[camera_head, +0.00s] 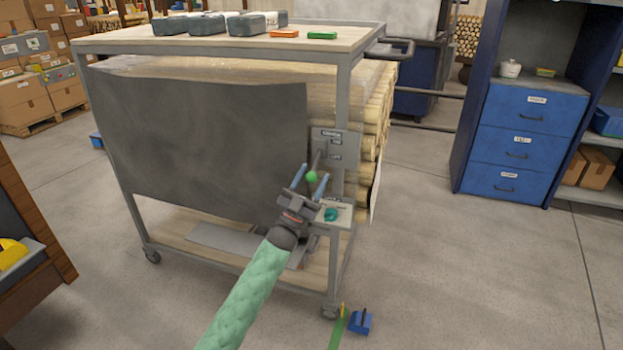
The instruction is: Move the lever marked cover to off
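A grey metal plate (343,148) with small labels is fixed to the front right post of the trolley. A lever with a green ball knob (311,176) comes out of it and slants downward. The label print is too small to read. My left gripper (310,178) reaches up from below with its two blue-tipped fingers spread. The knob shows between the fingertips, with a gap visible on each side. I cannot tell how deep the knob sits between them. My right gripper is not in view.
The trolley (215,44) carries boxes on top and wooden rods inside, behind a dark sheet (205,145). A small shelf with a teal item (331,214) sits below the lever plate. A blue object (360,322) lies on the floor. Open floor lies right, before the blue drawers (520,150).

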